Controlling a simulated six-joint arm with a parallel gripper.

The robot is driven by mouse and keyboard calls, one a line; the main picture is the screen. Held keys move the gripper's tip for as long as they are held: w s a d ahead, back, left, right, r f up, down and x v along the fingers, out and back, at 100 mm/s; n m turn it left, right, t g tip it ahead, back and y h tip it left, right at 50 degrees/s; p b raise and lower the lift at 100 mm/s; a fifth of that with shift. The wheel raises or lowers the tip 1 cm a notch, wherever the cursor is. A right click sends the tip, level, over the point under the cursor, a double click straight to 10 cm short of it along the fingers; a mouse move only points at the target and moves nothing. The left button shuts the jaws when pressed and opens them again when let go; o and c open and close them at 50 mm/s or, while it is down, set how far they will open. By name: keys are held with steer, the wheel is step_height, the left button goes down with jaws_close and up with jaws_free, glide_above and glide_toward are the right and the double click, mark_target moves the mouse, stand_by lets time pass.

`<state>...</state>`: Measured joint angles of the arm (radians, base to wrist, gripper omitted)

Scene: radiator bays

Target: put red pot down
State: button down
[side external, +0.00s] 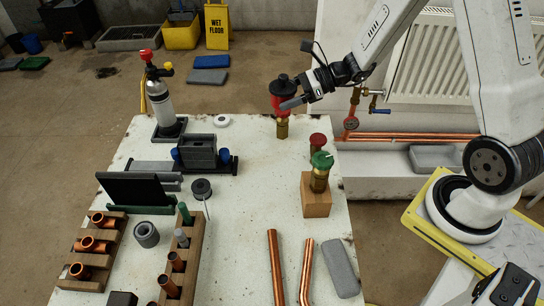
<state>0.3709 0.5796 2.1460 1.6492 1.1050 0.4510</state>
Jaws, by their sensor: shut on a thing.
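My gripper (291,94) reaches in from the right and is shut on the red pot (279,103). The pot is a red body with a dark cap on top and a brass-coloured lower part. It looks upright near the back right of the white table (250,200). I cannot tell whether its base touches the table. One dark finger covers part of its side.
To its front right stand a red-topped brass piece (317,141) and a green-topped brass piece (320,170) on a wooden block (316,198). A gas torch (162,102) and grey vise (198,150) are left. Copper pipes (275,265) lie in front. The table's middle is clear.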

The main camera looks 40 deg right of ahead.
mark_target(277, 80)
steer(key=r+m+t+h, duration=0.1)
steer(key=r+m, duration=0.1)
steer(key=r, duration=0.1)
steer(key=w+r+m+t+h, duration=0.1)
steer(key=r+m+h, duration=0.1)
steer(key=w+r+m+t+h, duration=0.1)
steer(key=r+t+h, duration=0.1)
steer(key=r, duration=0.1)
steer(key=shift+w+a+r+m, duration=0.1)
steer(key=shift+w+r+m, duration=0.15)
steer(key=shift+r+m, duration=0.15)
steer(key=shift+s+r+m+t+h, duration=0.3)
steer(key=shift+r+m+t+h, duration=0.1)
steer(key=shift+r+m+h, duration=0.4)
steer(key=shift+f, duration=0.1)
steer(key=shift+w+f, duration=0.5)
steer(key=shift+w, duration=0.2)
steer(key=w+f, duration=0.6)
steer(key=f, duration=0.5)
steer(key=w+a+f+n, duration=0.1)
steer(key=w+f, duration=0.4)
steer(key=f, duration=0.6)
steer(key=shift+w+f+y, duration=0.35)
steer(key=shift+w+y, duration=0.05)
steer(key=shift+a+f, duration=0.1)
steer(key=shift+f, duration=0.05)
